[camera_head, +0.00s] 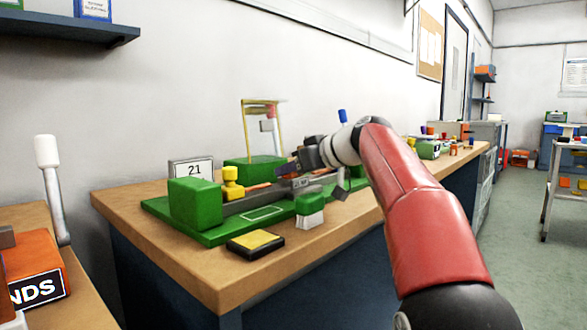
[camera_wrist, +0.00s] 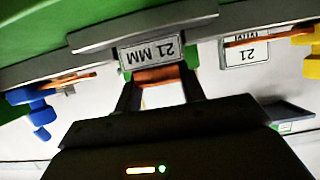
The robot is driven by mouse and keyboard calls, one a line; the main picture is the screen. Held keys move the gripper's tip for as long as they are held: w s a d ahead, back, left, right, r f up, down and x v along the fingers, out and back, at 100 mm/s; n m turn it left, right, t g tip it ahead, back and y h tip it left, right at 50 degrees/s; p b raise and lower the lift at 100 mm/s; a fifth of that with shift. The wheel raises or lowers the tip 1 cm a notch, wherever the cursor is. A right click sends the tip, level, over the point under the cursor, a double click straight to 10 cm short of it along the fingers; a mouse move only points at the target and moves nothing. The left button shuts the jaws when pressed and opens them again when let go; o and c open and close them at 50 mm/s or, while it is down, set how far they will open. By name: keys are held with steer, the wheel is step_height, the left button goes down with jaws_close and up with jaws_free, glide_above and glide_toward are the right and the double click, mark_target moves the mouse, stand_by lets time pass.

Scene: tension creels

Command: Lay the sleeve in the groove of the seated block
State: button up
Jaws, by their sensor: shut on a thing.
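My gripper (camera_head: 292,168) is low over the green fixture (camera_head: 215,233) on the bench. In the wrist view my gripper (camera_wrist: 160,92) is shut on a short orange-brown piece, which looks like the sleeve (camera_wrist: 158,76). The piece lies across between the fingertips, right beside a plate reading "21 MM" (camera_wrist: 153,55). That plate is on a grey block (camera_wrist: 145,32), which seems to be the seated block; in the head view the block (camera_head: 302,182) is partly behind my gripper. The groove is not clearly visible, and I cannot tell whether the sleeve touches it.
A "21" sign (camera_head: 193,168) stands behind a green end block (camera_head: 195,203) and a yellow knob (camera_head: 232,183). A yellow frame (camera_head: 263,108) rises behind. A green-and-white block (camera_head: 309,211) and a yellow-topped pad (camera_head: 255,244) sit in front. Bare bench lies at the front left.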

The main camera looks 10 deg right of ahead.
steer(key=shift+f, duration=0.15)
steer(key=shift+r, duration=0.2)
steer(key=shift+r+p, duration=0.3)
steer(key=shift+p, duration=0.05)
steer(key=shift+f+b, duration=0.5)
steer(key=shift+b, duration=0.1)
stand_by(1.4)
steer(key=shift+d+r, duration=0.1)
steer(key=shift+r, duration=0.1)
steer(key=shift+r+p, duration=0.3)
steer(key=shift+p, duration=0.15)
stand_by(0.6)
